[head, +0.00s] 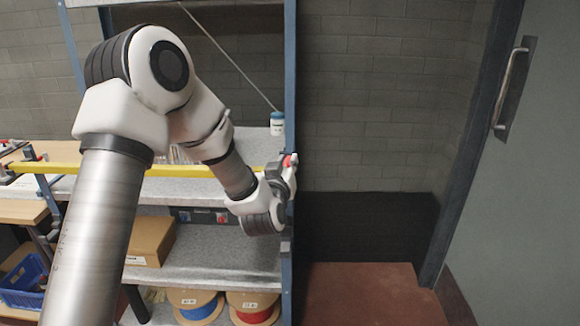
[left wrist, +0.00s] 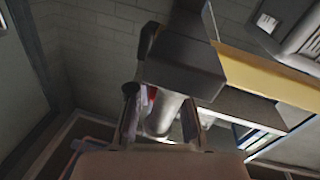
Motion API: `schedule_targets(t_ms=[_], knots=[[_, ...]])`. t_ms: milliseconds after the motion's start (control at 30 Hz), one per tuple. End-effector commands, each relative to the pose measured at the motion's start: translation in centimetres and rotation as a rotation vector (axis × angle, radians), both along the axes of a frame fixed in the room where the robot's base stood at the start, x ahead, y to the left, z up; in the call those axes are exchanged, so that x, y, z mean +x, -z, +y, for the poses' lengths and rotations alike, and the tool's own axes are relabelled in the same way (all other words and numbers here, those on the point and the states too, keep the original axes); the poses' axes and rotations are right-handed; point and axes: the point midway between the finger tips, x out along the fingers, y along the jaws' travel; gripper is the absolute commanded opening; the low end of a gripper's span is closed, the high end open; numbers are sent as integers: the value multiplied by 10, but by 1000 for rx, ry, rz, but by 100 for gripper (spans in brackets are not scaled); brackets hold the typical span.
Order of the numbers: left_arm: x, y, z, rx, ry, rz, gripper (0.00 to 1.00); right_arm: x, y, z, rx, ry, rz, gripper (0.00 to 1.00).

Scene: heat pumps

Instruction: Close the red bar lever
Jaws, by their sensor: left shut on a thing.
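My left gripper (head: 288,176) is at the blue shelf post, by the right end of the yellow bar. A small red part (head: 289,160), which I take for the red bar lever, shows right at its fingers. In the left wrist view the two fingers of the left gripper (left wrist: 160,122) stand on either side of a red piece (left wrist: 152,96) and a pale grey cylinder. The gripper is shut on the red part, which the fingers mostly hide. A dark grey block (left wrist: 182,68) sits just beyond. The lever's angle cannot be told. My right gripper is not in view.
The yellow bar (head: 210,171) runs across the shelf front (head: 210,254). The shelf holds a white jar (head: 277,123), a cardboard box (head: 150,241) and cable spools (head: 252,306). A blue crate (head: 22,283) is at left. A door with a handle (head: 511,88) is at right; floor before the wall is clear.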

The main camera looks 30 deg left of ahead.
Motion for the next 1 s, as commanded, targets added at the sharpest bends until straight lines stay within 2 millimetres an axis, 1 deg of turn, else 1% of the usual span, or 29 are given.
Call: schedule_targets(t_ms=[100, 200, 533, 567, 600, 633, 900, 1000], knots=[[-1, -1, 2, 6, -102, -3, 0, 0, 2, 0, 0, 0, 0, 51], [-3, -1, 5, 4, -162, -3, 0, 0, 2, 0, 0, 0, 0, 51], [-4, -1, 7, 1, -187, -4, 0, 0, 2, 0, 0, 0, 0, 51], [-4, -1, 7, 1, -186, -4, 23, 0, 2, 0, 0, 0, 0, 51], [-4, -1, 7, 0, -186, -3, 37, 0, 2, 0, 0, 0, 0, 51], [-4, -1, 7, 0, -186, -3, 44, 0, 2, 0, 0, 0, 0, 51], [-4, -1, 7, 0, -185, -2, 44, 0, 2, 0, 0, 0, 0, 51], [-8, 0, 3, 1, -185, -1, 44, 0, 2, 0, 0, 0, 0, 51]])
